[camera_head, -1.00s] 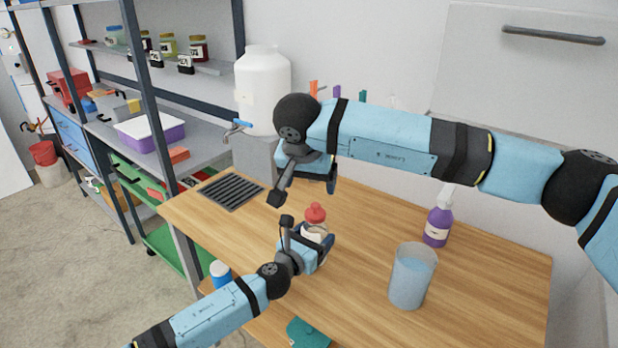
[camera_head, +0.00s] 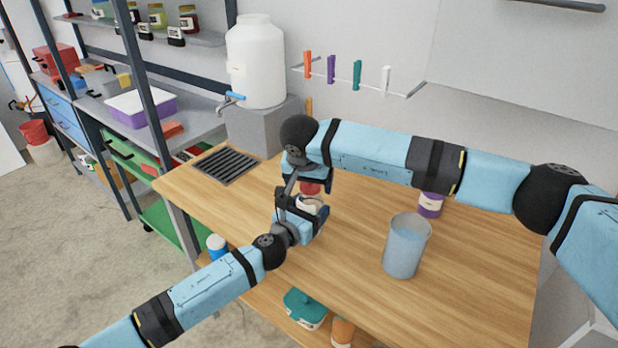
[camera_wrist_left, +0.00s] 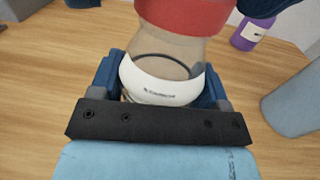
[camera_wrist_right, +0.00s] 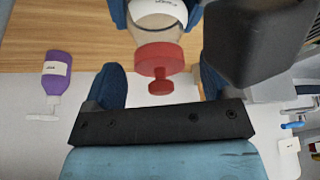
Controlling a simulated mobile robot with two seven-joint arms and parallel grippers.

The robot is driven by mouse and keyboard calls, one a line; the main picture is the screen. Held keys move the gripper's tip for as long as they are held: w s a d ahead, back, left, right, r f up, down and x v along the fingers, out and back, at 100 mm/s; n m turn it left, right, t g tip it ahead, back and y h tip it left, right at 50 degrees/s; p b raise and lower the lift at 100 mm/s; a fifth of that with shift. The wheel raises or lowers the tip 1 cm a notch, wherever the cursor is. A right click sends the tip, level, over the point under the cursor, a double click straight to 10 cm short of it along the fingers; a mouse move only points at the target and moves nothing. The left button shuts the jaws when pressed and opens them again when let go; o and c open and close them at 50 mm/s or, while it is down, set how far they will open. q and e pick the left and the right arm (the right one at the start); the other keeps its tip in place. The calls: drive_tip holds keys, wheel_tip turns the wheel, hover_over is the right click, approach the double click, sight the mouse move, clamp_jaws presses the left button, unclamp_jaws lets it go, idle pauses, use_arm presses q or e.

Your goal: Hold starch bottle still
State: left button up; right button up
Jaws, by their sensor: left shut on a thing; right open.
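The starch bottle (camera_head: 308,203) stands on the wooden table, clear-bodied with a white label and a red cap. My left gripper (camera_head: 303,222) is shut around its body; in the left wrist view the label (camera_wrist_left: 160,88) sits between the two fingers. My right gripper (camera_head: 308,180) is open at the red cap, coming from above and behind. In the right wrist view the red cap (camera_wrist_right: 160,60) lies between and just beyond the open fingers, and I cannot tell if they touch it. The right gripper partly hides the cap in the head view.
A clear blue cup (camera_head: 407,246) and a purple bottle (camera_head: 430,205) stand to the right on the table. A white water tank (camera_head: 256,62) on a grey block is behind left, beside a drain grate (camera_head: 225,165). Colored clips (camera_head: 332,70) hang on the wall.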

drive_tip(key=c, duration=1)
drive_tip(key=shift+r, duration=3)
use_arm(q)
drive_tip(key=o, duration=1)
drive_tip(key=shift+o, duration=0.2)
